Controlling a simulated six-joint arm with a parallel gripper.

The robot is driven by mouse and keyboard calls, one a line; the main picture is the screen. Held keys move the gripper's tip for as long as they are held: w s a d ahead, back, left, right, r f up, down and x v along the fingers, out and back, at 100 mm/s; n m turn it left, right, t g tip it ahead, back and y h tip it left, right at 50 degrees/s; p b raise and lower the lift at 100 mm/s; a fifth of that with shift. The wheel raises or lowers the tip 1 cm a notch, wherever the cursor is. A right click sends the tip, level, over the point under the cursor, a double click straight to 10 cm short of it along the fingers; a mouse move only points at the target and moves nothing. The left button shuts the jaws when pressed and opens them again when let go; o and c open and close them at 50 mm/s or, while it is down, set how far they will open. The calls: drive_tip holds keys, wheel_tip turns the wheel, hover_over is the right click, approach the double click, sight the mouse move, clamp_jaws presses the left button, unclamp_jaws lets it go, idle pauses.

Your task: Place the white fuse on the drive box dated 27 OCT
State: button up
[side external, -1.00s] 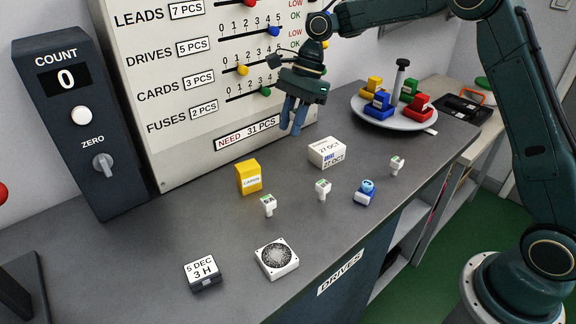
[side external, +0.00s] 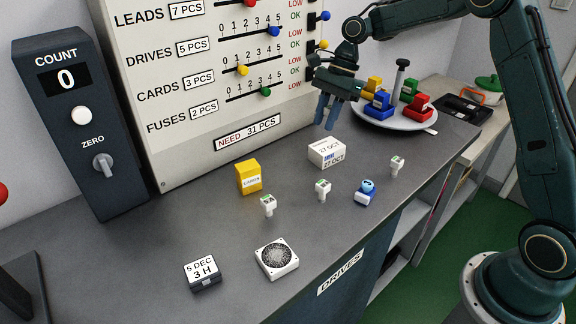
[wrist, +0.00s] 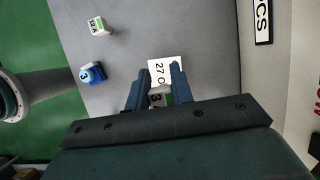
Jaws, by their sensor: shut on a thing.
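The white drive box dated 27 OCT (side external: 327,153) stands on the grey bench below my gripper (side external: 326,112). In the wrist view the box's top (wrist: 163,66) shows just beyond the fingertips, partly hidden by them. My gripper (wrist: 159,94) is shut on a white fuse (wrist: 160,97) with a green band and a partly hidden label. It holds the fuse in the air above the box, apart from it in the side view. The fuse itself is hard to make out in the side view.
Other white-and-green fuses stand on the bench: one at front left (side external: 268,205), one in the middle (side external: 323,190), one at right (side external: 397,165). A blue-and-white part (side external: 365,193), a yellow block (side external: 249,177), a fan (side external: 276,258) and a 5 DEC box (side external: 202,272) stand apart.

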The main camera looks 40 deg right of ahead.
sight(323, 148)
drive_tip(key=shift+f, duration=2.8)
drive_tip(key=shift+f, duration=0.15)
drive_tip(key=o, duration=1)
drive_tip(key=shift+v, duration=6.15)
drive_tip(key=shift+a, duration=0.1)
